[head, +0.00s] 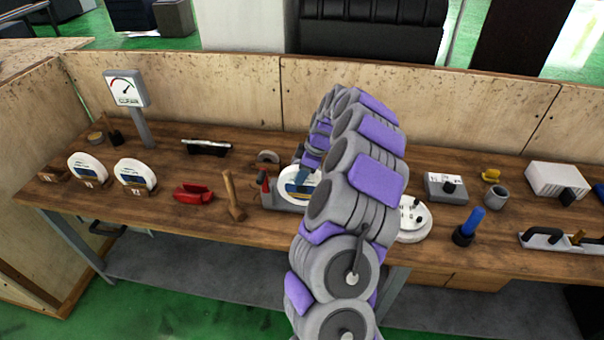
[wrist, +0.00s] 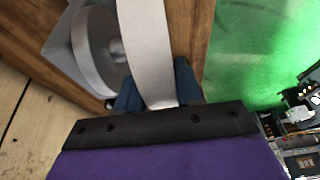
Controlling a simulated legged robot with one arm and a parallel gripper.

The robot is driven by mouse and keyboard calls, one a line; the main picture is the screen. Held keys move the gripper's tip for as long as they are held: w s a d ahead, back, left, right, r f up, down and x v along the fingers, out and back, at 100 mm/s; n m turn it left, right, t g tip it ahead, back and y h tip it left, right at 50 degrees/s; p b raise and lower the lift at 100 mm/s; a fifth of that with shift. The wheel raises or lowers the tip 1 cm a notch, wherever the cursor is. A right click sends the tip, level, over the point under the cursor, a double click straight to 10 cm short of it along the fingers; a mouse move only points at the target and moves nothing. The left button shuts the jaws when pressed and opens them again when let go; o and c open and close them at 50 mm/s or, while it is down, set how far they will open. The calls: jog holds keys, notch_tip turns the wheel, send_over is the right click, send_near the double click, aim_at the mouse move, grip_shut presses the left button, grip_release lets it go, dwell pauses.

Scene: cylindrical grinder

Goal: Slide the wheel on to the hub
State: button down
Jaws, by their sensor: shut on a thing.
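My gripper (wrist: 157,88) is shut on the rim of a pale grey wheel (wrist: 146,45), one blue finger on each side. In the head view the wheel (head: 293,186) is a white disc with a blue and yellow label, partly hidden behind my arm. The grey round hub (wrist: 97,48) is just left of the wheel in the wrist view, on a grey base. The wheel stands edge-on beside the hub's face; I cannot tell whether they touch. In the head view the base (head: 283,202) shows below the wheel, and the hub is hidden.
Two more labelled wheels stand in wooden holders, one (head: 87,168) left of the other (head: 135,175). A red tool (head: 193,193), a mallet (head: 233,196) and a round white device (head: 413,220) lie near my arm. A gauge sign (head: 126,90) and wooden back panel (head: 420,103) rise behind.

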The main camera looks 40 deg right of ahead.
jog(key=shift+w+d+r, duration=0.15)
jog(key=shift+w+d, duration=0.65)
jog(key=shift+d, duration=0.1)
dwell(0.6)
jog(key=c, duration=0.9)
grip_release()
jog(key=shift+o, duration=1.3)
jog(key=shift+s+a+r, duration=0.1)
jog(key=shift+a, duration=0.05)
